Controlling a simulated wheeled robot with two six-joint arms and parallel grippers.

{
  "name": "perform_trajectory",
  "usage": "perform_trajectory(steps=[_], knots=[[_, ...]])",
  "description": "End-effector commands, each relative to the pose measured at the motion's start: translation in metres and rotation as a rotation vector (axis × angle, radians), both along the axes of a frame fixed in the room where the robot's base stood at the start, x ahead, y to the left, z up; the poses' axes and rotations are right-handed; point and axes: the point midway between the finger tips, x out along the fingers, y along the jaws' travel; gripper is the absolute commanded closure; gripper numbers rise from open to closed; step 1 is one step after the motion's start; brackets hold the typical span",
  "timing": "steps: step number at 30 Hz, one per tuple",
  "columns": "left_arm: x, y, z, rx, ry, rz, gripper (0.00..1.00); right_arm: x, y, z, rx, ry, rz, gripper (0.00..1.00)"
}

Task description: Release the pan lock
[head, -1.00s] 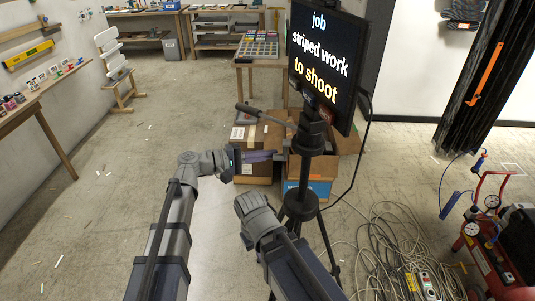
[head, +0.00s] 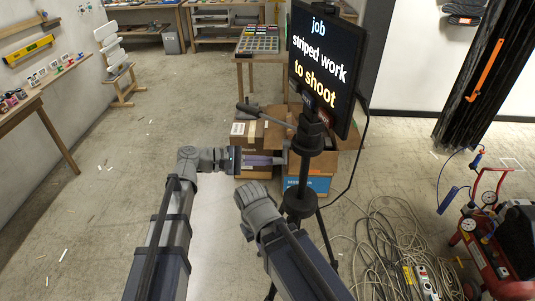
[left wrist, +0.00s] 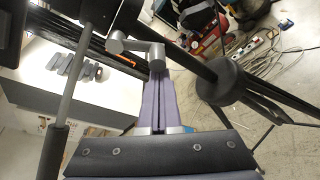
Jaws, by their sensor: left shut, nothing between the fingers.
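The black tripod (head: 301,200) carries a monitor (head: 325,65) and a pan handle (head: 270,114), which also shows in the left wrist view (left wrist: 78,85). A grey lever with a rounded end (left wrist: 135,46), which looks like the pan lock, sticks out from the tripod head. In the head view a small grey part of it (head: 285,150) shows at the post. My left gripper (head: 283,159) is shut and empty. Its purple fingers (left wrist: 168,95) point at the lever, with the tips close to its rounded end. I cannot tell whether they touch. My right gripper is not in view.
Cardboard boxes (head: 252,135) stand behind the tripod. Coiled cables (head: 385,245) and a power strip (head: 423,280) lie on the floor at the right, beside a red compressor (head: 490,245). The floor at the left is mostly clear.

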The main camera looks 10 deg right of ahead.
Motion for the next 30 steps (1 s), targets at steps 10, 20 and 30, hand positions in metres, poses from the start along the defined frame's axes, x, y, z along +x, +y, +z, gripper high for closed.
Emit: perform_trajectory(steps=[10, 20, 30], knots=[[-0.017, 0.003, 0.011, 0.065, 0.323, -0.001, 1.0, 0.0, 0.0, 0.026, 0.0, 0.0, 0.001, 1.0], [-0.03, 0.006, 0.022, 0.126, 0.629, -0.001, 1.0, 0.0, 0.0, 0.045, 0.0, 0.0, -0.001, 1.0], [-0.037, 0.007, 0.028, 0.165, 0.82, 0.0, 1.0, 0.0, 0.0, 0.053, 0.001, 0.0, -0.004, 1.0]])
